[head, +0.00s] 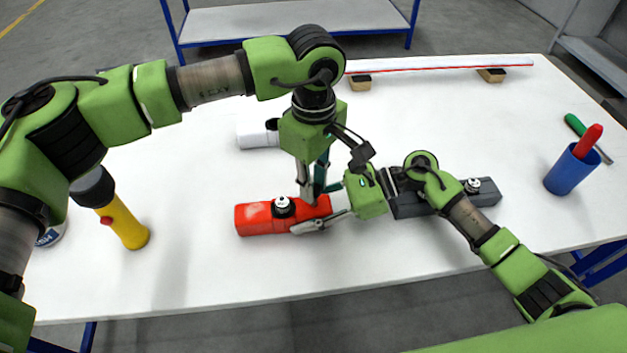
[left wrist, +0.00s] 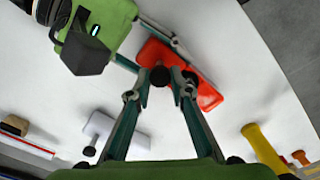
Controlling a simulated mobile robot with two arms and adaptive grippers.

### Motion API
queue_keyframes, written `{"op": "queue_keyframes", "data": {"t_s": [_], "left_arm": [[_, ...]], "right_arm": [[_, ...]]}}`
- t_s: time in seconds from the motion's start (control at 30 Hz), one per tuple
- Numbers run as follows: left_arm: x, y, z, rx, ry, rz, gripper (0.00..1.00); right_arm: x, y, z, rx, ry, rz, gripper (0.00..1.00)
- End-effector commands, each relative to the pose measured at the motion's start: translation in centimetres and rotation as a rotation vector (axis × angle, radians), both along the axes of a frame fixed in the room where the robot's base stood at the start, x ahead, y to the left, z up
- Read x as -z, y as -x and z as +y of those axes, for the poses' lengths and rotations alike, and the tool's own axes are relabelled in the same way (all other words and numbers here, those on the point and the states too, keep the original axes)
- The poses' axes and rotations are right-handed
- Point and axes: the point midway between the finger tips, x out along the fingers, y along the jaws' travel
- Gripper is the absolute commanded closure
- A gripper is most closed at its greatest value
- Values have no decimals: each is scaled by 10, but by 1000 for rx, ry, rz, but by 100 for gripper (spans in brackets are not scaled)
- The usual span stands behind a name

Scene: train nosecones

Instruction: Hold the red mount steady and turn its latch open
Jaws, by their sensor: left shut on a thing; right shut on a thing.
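The red mount (head: 255,222) lies on the table, and it also shows in the left wrist view (left wrist: 208,96). A white-topped round knob (head: 283,206) stands on it. My left gripper (head: 310,198) points down onto the right part of the mount, jaws closed on a small part there; it also shows in the left wrist view (left wrist: 173,82). The fingers mostly hide that part, so I cannot see clearly whether it is the latch or how far it is turned. My right gripper (head: 325,207) reaches in from the right, its fingers closed around the mount's right end.
A white mount (head: 252,137) lies behind, and a dark grey mount (head: 408,206) lies to the right, partly under my right arm. A blue cup (head: 571,172) and green-handled screwdriver (head: 575,124) are far right. The front table strip is clear.

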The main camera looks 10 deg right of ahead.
Motion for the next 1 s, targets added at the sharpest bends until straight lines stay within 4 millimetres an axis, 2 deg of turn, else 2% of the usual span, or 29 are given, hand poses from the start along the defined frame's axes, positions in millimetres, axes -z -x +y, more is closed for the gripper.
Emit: {"op": "queue_keyframes", "data": {"t_s": [0.03,0.1,0.4,0.53,0.67,1.0], "left_arm": [[-1,1,-1,3,3,0,75],[-1,1,-1,2,3,0,63],[-1,0,0,0,1,0,63],[-9,-1,0,0,1,-2,63],[-30,-1,-1,0,2,-4,63],[-99,0,-1,2,1,-1,63]], "right_arm": [[1,0,0,0,2,0,87],[1,0,0,0,2,1,87],[1,0,0,-1,2,0,87],[1,0,0,-1,2,0,87],[1,0,0,-1,2,0,87],[1,0,0,-1,2,0,87]]}}
